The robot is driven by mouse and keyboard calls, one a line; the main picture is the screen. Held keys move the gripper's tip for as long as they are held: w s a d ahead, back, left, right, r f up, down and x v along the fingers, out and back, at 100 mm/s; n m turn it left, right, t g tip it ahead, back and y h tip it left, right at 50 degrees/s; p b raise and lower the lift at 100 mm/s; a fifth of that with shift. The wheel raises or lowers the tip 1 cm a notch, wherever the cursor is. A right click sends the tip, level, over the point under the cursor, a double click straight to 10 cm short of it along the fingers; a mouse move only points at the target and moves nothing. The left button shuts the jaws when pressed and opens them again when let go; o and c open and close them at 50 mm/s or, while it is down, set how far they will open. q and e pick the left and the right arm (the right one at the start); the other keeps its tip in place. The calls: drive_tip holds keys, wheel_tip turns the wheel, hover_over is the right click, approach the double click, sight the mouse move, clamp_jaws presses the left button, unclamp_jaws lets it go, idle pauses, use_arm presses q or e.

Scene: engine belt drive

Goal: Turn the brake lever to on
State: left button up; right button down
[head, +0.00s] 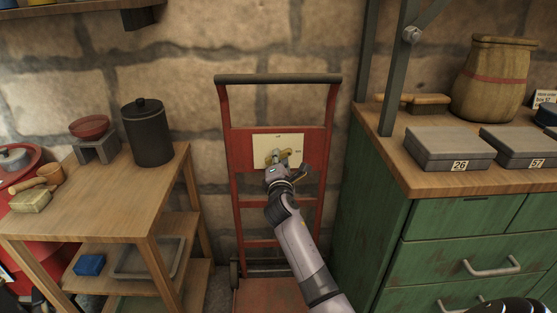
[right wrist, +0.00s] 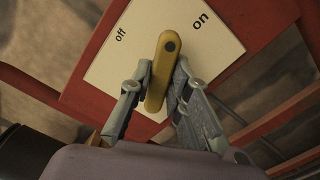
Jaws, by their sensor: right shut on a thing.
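The brake lever (right wrist: 162,72) is a yellow bar with a dark pivot dot, on a cream plate (right wrist: 112,68) marked "off" and "on". In the right wrist view its pivot end lies between the two words, and the bar runs down between my fingers. My right gripper (right wrist: 160,88) is shut on the lever, one finger on each side. In the head view the plate (head: 292,142) is fixed to a red hand truck (head: 237,150), and my right gripper (head: 279,165) covers part of the lever. My left gripper is not in view.
A wooden side table (head: 90,198) with a black canister (head: 148,132) stands left of the hand truck. A green drawer cabinet (head: 440,225) with grey boxes (head: 448,148) stands close on the right. A stone wall (head: 180,50) is behind.

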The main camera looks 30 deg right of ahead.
use_arm(q)
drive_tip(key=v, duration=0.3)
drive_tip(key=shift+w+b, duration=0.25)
drive_tip(key=shift+b, duration=0.1)
use_arm(e)
drive_tip(key=m, duration=0.5)
drive_tip(key=shift+f, duration=0.15)
drive_tip(key=shift+m, duration=0.3)
drive_tip(key=c, duration=1.5)
unclamp_jaws()
drive_tip(key=shift+d, duration=0.1)
drive_tip(key=shift+s, duration=0.15)
drive_tip(key=v, duration=1.2)
